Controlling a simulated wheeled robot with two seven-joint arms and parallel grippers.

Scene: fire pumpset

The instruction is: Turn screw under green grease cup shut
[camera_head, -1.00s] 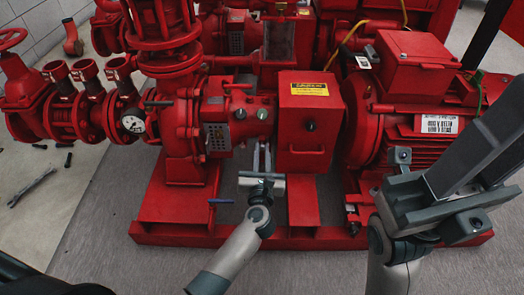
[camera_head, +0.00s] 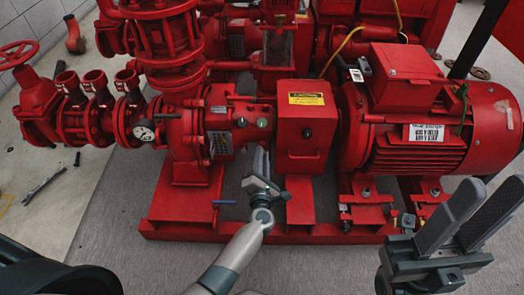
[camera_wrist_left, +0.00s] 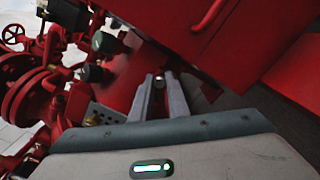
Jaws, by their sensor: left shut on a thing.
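The green grease cup (camera_wrist_left: 104,42) stands out from the red pump housing at upper left in the left wrist view. My left gripper (camera_wrist_left: 160,82) is closed around a small metal screw head (camera_wrist_left: 159,81) below the housing, mostly hidden between the fingers. In the head view the left gripper (camera_head: 262,152) points up under the housing, its fingers seen nearly edge-on. My right gripper (camera_head: 498,192) is open and empty at lower right, away from the pump.
A red box with a yellow label (camera_head: 306,120) is close right of the left gripper. The red motor (camera_head: 430,130) stands further right. Grey floor in front is free.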

